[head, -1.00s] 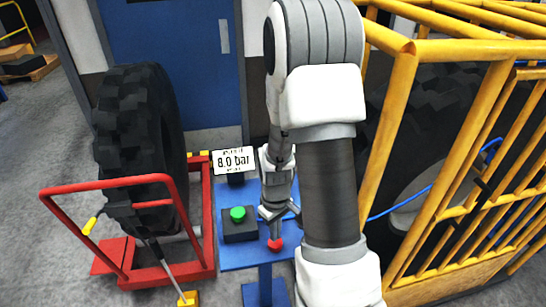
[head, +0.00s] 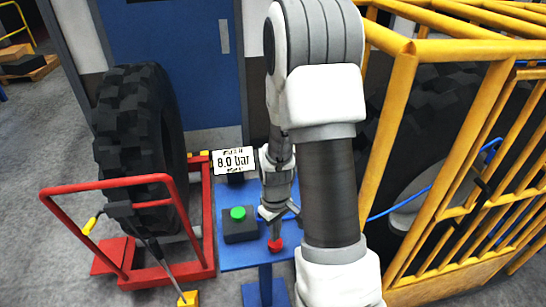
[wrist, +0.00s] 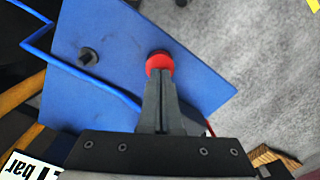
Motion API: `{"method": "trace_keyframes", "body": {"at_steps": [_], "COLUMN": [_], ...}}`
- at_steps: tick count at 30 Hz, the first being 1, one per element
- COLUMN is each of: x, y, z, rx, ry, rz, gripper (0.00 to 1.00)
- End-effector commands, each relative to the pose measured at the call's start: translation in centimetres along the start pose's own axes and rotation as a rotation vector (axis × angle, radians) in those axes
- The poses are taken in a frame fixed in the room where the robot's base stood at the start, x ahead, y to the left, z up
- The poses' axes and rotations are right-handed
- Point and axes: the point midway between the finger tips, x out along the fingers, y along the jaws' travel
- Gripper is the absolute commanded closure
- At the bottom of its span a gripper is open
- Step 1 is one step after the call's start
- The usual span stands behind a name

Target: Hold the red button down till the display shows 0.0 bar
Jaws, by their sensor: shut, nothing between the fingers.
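The red button (head: 275,244) is on the blue stand (head: 232,258), right of the green button (head: 238,213) on its dark box. The display (head: 234,160) behind the stand reads 8.0 bar. My gripper (head: 275,238) is shut and empty, pointing down with its fingertips at the red button. In the wrist view, the red button (wrist: 159,63) sits right at the tips of the shut fingers and is partly hidden by them. I cannot tell whether it is pressed down. A corner of the display (wrist: 25,165) shows in the wrist view.
A yellow cage (head: 405,150) with a large tyre inside stands close on the right. A red wheeled frame (head: 205,225) with another tyre (head: 140,150) stands on the left. A blue hose (wrist: 100,85) crosses the stand in the wrist view. A blue door (head: 175,60) is behind.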

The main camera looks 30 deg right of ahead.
Motion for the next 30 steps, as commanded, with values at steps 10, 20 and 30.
{"method": "trace_keyframes", "body": {"at_steps": [10, 20, 30], "x": [0.1, 1.1, 2.1], "y": [0.0, 0.0, 0.0], "z": [0.0, 0.0, 0.0], "rx": [0.0, 0.0, 0.0], "ry": [0.0, 0.0, 0.0], "rz": [0.0, 0.0, 0.0], "gripper": [1.0, 1.0, 1.0]}}
